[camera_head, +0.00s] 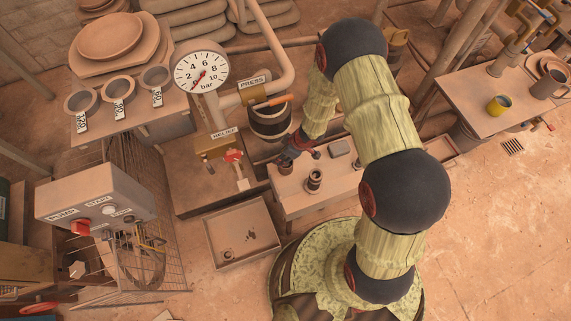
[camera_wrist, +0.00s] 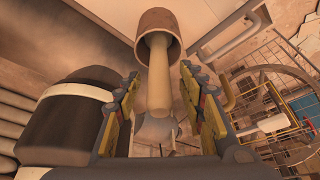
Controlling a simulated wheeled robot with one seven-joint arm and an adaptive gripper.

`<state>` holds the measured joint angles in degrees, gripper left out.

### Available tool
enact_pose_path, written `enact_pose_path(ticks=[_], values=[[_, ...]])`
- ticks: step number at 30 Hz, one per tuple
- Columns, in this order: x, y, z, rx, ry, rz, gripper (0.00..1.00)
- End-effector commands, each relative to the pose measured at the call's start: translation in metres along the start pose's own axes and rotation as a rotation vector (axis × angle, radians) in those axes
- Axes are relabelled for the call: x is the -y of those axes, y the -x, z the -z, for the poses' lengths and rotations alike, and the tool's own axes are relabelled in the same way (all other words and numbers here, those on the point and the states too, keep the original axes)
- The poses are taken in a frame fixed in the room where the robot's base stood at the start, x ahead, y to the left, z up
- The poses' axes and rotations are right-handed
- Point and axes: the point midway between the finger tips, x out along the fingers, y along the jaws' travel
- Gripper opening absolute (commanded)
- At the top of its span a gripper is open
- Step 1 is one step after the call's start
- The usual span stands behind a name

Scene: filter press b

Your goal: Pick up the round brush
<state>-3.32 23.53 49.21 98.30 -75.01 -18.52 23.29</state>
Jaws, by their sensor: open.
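In the wrist view, what looks like the round brush (camera_wrist: 157,70) has a wide brown cylindrical head and a pale tan handle. The handle points toward my gripper (camera_wrist: 162,112), and its end lies in the gap between the two yellow-padded fingers. The fingers are open, with space on both sides of the handle; no grip is visible. In the head view, my gripper (camera_head: 300,146) is over the small bench (camera_head: 312,203), partly hidden by my arm. I cannot tell for certain which small bench item there is the brush.
A dark bucket (camera_head: 270,120) hangs close to the gripper and fills the left of the wrist view (camera_wrist: 65,130). A grey block (camera_head: 339,147) lies on the bench. A shallow tray (camera_head: 216,254) and a control box (camera_head: 97,195) stand left.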

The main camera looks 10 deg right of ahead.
Motion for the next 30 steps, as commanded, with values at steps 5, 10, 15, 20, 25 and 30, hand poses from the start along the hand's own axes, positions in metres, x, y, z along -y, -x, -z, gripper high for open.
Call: enact_pose_path(ticks=[5,10,15,20,25,30], values=[[-0.0005,-0.0076,0.0006,0.000,0.000,-0.001,0.40],[-0.0005,-0.0067,0.0007,0.000,0.000,-0.001,0.37],[-0.0005,-0.0067,0.0006,0.000,0.000,-0.001,0.27],[-0.0004,-0.0067,0.0006,0.000,0.000,-0.001,0.18],[-0.0004,-0.0067,0.0005,0.000,0.000,-0.001,0.08],[-0.0004,-0.0067,0.0005,0.000,0.000,-0.001,0.00]])
